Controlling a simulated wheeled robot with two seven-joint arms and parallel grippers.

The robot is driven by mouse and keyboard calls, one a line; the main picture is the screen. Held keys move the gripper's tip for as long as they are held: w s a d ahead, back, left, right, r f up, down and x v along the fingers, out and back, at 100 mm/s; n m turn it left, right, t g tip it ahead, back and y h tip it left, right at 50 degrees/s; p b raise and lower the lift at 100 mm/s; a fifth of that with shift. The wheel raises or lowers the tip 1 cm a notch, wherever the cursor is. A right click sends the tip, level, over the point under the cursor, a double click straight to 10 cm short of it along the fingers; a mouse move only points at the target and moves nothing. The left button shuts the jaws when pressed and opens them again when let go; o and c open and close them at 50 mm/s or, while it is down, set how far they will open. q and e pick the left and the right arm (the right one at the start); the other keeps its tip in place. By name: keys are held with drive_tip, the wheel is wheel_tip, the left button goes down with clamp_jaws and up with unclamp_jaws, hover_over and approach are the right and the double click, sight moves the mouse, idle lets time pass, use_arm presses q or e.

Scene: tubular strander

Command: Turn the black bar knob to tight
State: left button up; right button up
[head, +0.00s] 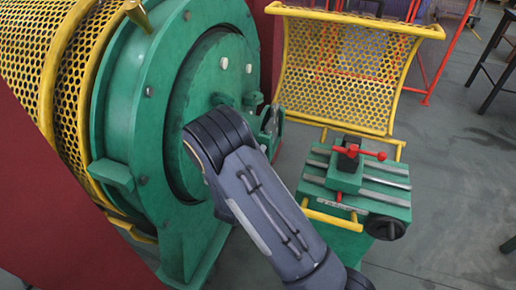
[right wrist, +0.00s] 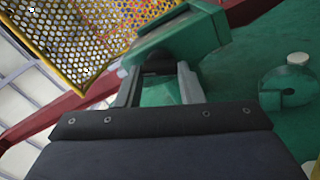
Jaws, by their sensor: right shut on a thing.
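My right gripper (right wrist: 157,76) shows in the right wrist view, its two grey fingers on either side of a black knob (right wrist: 158,62). The gripper is shut on this knob, which sits against a green block (right wrist: 180,38). Only a small part of the knob shows between the fingers, so I cannot tell how far it is turned. In the head view my right arm reaches to the green round housing and hides the gripper and the knob. My left gripper is in neither view.
The green ring housing (head: 120,125) with a yellow mesh guard (head: 35,45) fills the left. A raised yellow mesh cover (head: 345,75) stands behind. At right is a green slide table (head: 325,190) with a red handle (head: 362,152) and black handwheel (head: 386,228). Grey floor (head: 450,150) is open beyond.

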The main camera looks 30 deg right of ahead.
drive_tip(key=shift+f+n+p, duration=0.1)
drive_tip(key=shift+n+p, duration=1.35)
drive_tip(key=shift+n, duration=0.95)
drive_tip(key=o, duration=1)
drive_tip(key=v, duration=0.8)
